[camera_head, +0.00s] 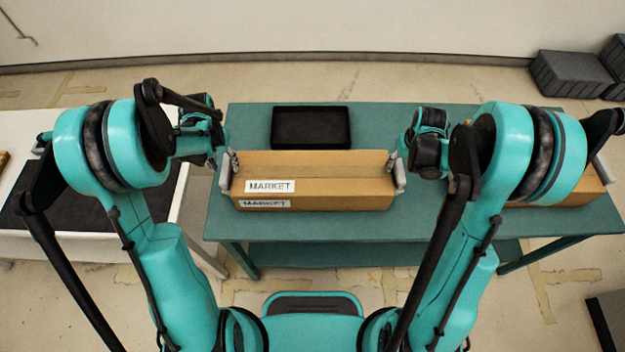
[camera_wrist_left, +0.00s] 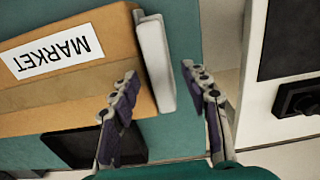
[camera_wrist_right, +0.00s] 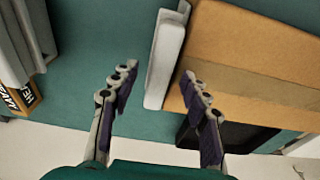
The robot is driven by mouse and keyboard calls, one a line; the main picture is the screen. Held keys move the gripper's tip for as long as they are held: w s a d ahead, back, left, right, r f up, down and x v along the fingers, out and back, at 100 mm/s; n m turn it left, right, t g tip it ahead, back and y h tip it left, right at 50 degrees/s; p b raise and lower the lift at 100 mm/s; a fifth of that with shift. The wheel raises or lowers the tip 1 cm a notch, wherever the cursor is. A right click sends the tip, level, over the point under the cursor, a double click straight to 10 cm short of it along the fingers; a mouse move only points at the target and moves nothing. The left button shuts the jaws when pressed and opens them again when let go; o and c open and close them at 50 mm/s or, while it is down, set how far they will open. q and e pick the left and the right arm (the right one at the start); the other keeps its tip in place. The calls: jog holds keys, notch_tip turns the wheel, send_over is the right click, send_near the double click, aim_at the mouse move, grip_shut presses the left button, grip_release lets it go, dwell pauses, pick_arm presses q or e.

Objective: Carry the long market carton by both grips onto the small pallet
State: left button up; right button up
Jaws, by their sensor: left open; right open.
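The long market carton (camera_head: 320,167) is brown with white MARKET labels and sits on the teal table. It has a pale grip at each end: the left grip (camera_head: 225,172) and the right grip (camera_head: 397,172). My left gripper (camera_wrist_left: 160,80) is open, its fingertips on either side of the left grip (camera_wrist_left: 155,62) in the left wrist view. My right gripper (camera_wrist_right: 157,76) is open, its fingertips on either side of the right grip (camera_wrist_right: 164,60) in the right wrist view. Neither is closed on its grip. I cannot tell which dark flat thing is the small pallet.
A black tray-like thing (camera_head: 311,127) lies behind the carton on the teal table (camera_head: 245,124). A white table (camera_head: 180,208) with a dark top panel (camera_head: 30,212) stands at left. Another carton (camera_head: 572,190) is partly hidden behind my right arm. Grey crates (camera_head: 572,75) stand at back right.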

pick_arm(q)
jog(key=shift+f, duration=0.2)
pick_arm(e)
jog(key=shift+f, duration=0.25)
pick_arm(q)
grip_shut()
pick_arm(e)
grip_shut()
pick_arm(q)
jog(key=shift+r, duration=0.1)
pick_arm(e)
jog(key=shift+r, duration=0.15)
